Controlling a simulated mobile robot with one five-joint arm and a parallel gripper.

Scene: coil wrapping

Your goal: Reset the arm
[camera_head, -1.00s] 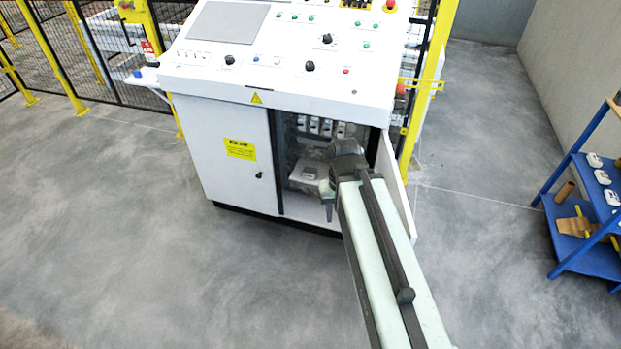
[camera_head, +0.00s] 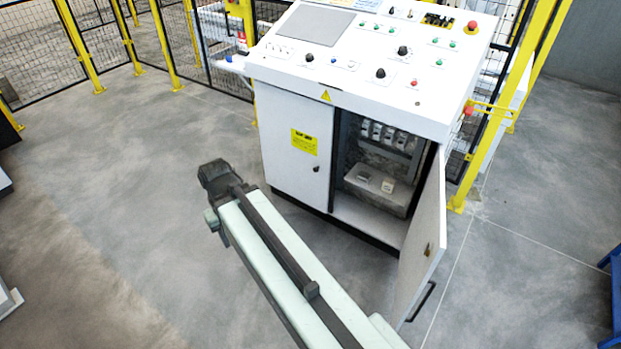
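My arm (camera_head: 285,268) reaches up and to the left from the bottom of the head view. Its dark end (camera_head: 218,178) is over bare floor, to the left of the control cabinet (camera_head: 290,140) and apart from it. The fingers of my gripper are not distinguishable; they are hidden behind or below the arm's end. I cannot see whether it holds anything.
The cabinet's right door (camera_head: 424,240) stands open, showing breakers (camera_head: 388,135) and a grey box (camera_head: 375,184) inside. Its sloped panel (camera_head: 375,60) carries buttons and knobs. Yellow-posted mesh fencing (camera_head: 210,50) stands behind. A blue shelf (camera_head: 611,290) shows at the right edge.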

